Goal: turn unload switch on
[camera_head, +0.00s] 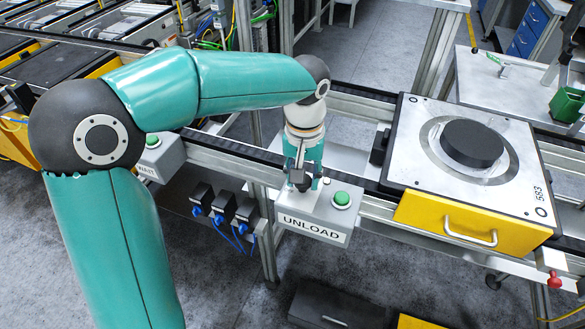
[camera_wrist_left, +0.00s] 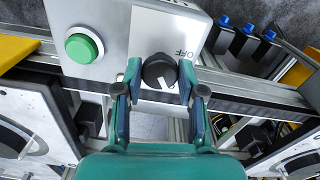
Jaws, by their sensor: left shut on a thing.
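The unload switch is a black rotary knob (camera_wrist_left: 158,68) on a grey box (camera_head: 325,213) labelled UNLOAD in the head view. In the left wrist view the knob has a white mark, and upside-down OFF lettering is printed beside it. My left gripper (camera_wrist_left: 160,80) has one finger on each side of the knob and is shut on it. In the head view my left gripper (camera_head: 300,178) points down onto the box and mostly hides the knob. My right gripper is in neither view.
A green button (camera_head: 342,198) sits beside the knob on the same box. A WAIT box (camera_head: 161,157) is to the left. A yellow-sided pallet (camera_head: 470,226) with a black disc (camera_head: 472,143) stands on the conveyor at right. Blue-plugged connectors (camera_head: 222,207) hang below the rail.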

